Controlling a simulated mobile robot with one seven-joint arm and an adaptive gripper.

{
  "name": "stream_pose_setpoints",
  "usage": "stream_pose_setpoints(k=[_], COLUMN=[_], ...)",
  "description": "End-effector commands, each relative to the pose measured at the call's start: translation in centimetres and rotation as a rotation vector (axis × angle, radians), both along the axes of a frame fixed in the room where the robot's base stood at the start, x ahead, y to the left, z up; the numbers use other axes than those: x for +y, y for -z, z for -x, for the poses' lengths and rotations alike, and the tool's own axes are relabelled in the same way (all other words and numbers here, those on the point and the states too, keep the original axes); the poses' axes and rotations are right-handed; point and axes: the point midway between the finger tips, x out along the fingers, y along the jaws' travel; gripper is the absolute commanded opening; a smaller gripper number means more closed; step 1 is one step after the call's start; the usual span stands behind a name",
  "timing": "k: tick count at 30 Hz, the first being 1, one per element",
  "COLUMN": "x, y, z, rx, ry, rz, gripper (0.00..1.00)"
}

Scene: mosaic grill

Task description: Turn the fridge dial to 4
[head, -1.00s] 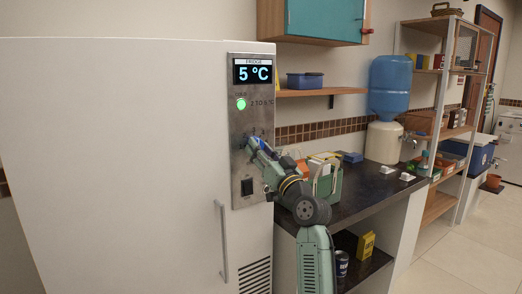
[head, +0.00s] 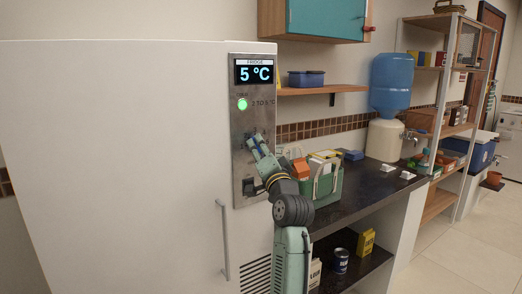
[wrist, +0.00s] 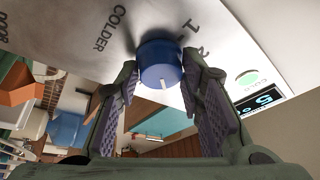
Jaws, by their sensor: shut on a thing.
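The blue fridge dial (wrist: 160,62) sits between the two fingertips of my gripper (wrist: 163,78) in the wrist view. The fingers are shut on its sides. A white pointer line shows on the dial's face. The marks 1 and 2 and the word COLDER are printed around it; the other numbers are out of sight or hidden. In the head view my gripper (head: 257,145) is at the steel control panel (head: 240,125), and it hides most of the dial. The fridge display (head: 254,73) reads 5 °C, and the lamp (head: 242,104) below it glows green.
The white fridge door (head: 120,160) has a vertical handle (head: 223,240) left of my arm. A dark switch (head: 248,187) is low on the panel. A green caddy (head: 326,187) stands on the dark counter (head: 365,190), close to the right of my arm. A wooden shelf (head: 320,90) is above.

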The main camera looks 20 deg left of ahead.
Motion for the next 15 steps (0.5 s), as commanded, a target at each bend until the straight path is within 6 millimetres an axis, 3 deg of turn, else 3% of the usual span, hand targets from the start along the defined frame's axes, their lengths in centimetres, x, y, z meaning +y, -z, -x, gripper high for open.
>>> stream_pose_setpoints(k=[15], x=[0.01], y=[-0.13], z=[0.03], rx=[0.063], ry=[0.000], rz=[-0.052], gripper=[0.07])
